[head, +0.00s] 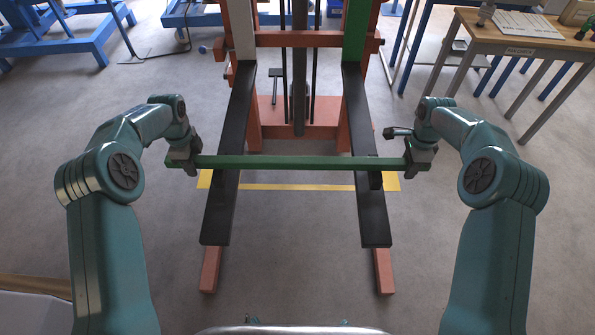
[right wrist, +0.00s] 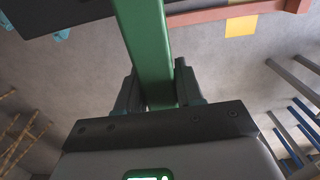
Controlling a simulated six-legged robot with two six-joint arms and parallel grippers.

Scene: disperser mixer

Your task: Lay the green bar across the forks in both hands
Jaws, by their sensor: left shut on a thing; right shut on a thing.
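The green bar (head: 297,163) runs level from side to side in the head view, crossing over the left black fork (head: 231,115) and the right black fork (head: 357,110). Whether it touches the forks or hangs just above them, I cannot tell. My left gripper (head: 183,160) is shut on the bar's left end, outside the left fork. My right gripper (head: 418,160) is shut on its right end, outside the right fork. In the right wrist view, the bar (right wrist: 148,45) passes between the fingers of my right gripper (right wrist: 158,90), and a dark fork (right wrist: 45,18) shows beyond.
The forks belong to a red lift frame (head: 310,40) with red legs (head: 210,270) on the floor. A yellow strip (head: 297,187) lies on the floor between and beyond the forks. A wooden table (head: 500,35) stands at the back right, blue frames (head: 60,50) at the back left.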

